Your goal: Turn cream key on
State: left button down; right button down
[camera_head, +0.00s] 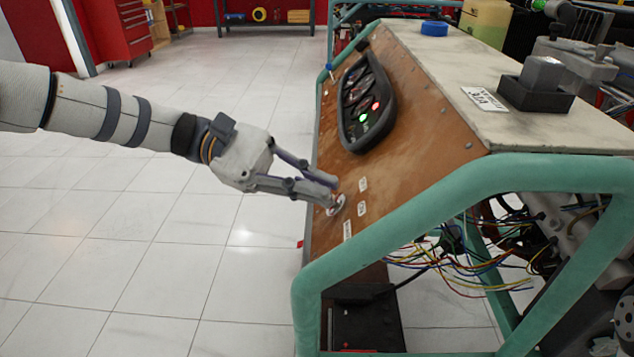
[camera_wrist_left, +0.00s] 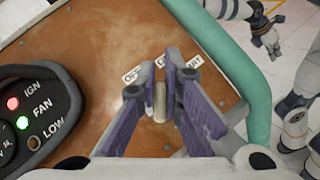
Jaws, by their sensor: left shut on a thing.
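The cream key (camera_wrist_left: 159,103) is in the ignition on the brown sloped panel (camera_head: 410,125) of the engine trainer. My left gripper (camera_head: 333,193) reaches it from the left and is shut on it. In the left wrist view, its purple-grey fingers (camera_wrist_left: 160,88) stand on both sides of the key and hide part of it. The metal key switch (camera_head: 337,205) shows just at the fingertips. Small white labels (camera_head: 361,209) sit beside it, partly covered by the fingers in the wrist view. My right gripper (camera_wrist_left: 267,36) shows small at the top right of the wrist view, too small to read.
A black gauge cluster (camera_head: 366,105) with red and green lights lies farther up the panel; IGN and FAN lamps are lit in the wrist view. The teal frame (camera_head: 420,215) borders the panel, with loose wires (camera_head: 470,265) below. The tiled floor at left is clear.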

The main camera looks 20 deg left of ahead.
pick_arm(q)
jog(key=shift+m, duration=0.4)
jog(key=c, duration=1.7)
grip_release()
jog(key=a, duration=0.4)
jog(key=w+a+r, duration=0.1)
jog(key=a, duration=0.3)
jog(key=w+a, duration=0.1)
jog(key=a, duration=0.3)
jog(key=shift+r, duration=0.2)
jog(key=shift+d, duration=0.1)
